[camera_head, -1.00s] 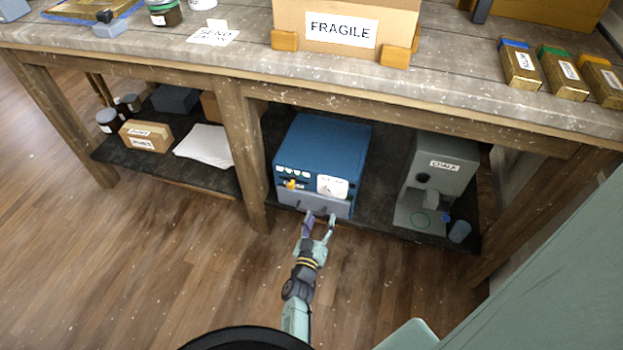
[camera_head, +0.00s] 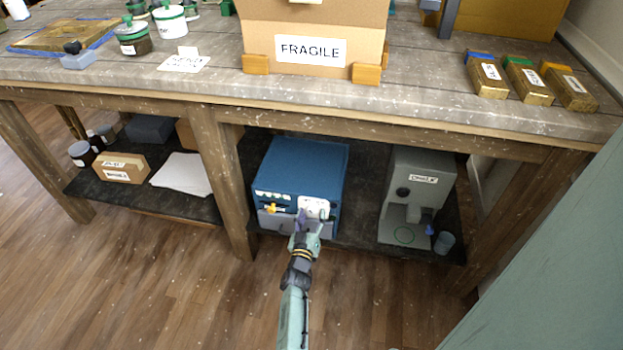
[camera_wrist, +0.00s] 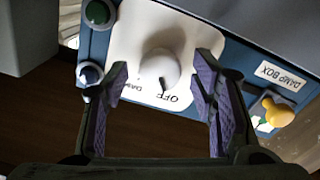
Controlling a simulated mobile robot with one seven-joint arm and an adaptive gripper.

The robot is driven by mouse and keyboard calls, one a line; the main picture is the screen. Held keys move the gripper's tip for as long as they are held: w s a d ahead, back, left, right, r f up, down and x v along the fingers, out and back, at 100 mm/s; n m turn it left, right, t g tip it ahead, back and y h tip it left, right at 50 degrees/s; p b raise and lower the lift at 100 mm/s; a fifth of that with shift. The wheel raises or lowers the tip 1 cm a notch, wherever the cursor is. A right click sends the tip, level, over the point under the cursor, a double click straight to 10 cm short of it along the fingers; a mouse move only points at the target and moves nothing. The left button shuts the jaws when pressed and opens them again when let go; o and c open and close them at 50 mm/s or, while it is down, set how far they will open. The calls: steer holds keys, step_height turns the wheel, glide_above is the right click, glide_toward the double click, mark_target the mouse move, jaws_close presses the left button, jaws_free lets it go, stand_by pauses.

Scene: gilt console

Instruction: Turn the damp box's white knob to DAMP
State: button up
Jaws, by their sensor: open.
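The damp box (camera_head: 300,167) is a blue box on the lower shelf under the table. The wrist view shows its white knob (camera_wrist: 160,70) on a white plate (camera_wrist: 140,30), with the words OFF and DAMP printed near the knob, upside down in this view. A dark mark on the knob's rim points toward the lettering. My gripper (camera_head: 309,222) is in front of the box face. In the wrist view, my gripper (camera_wrist: 160,82) is open, with one finger on each side of the knob. I cannot tell whether either finger touches it.
A yellow knob (camera_wrist: 278,112) and a DAMP BOX label (camera_wrist: 281,75) are at the right in the wrist view. Green (camera_wrist: 98,13) and blue-white (camera_wrist: 89,73) buttons are at the left. A grey machine (camera_head: 415,190) stands right of the box. A table leg (camera_head: 222,180) is at its left.

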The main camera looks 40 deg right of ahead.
steer(key=c, duration=1.1)
steer(key=shift+c, duration=0.2)
steer(key=shift+f+m, duration=0.1)
steer(key=shift+m, duration=0.3)
steer(key=shift+m+b, duration=0.65)
steer(key=shift+m, duration=0.35)
steer(key=m+b, duration=0.1)
steer(key=m, duration=0.3)
steer(key=shift+m+b, duration=0.3)
steer(key=shift+b, duration=0.05)
steer(key=m+b, duration=0.2)
steer(key=m, duration=0.4)
steer(key=shift+m, duration=0.3)
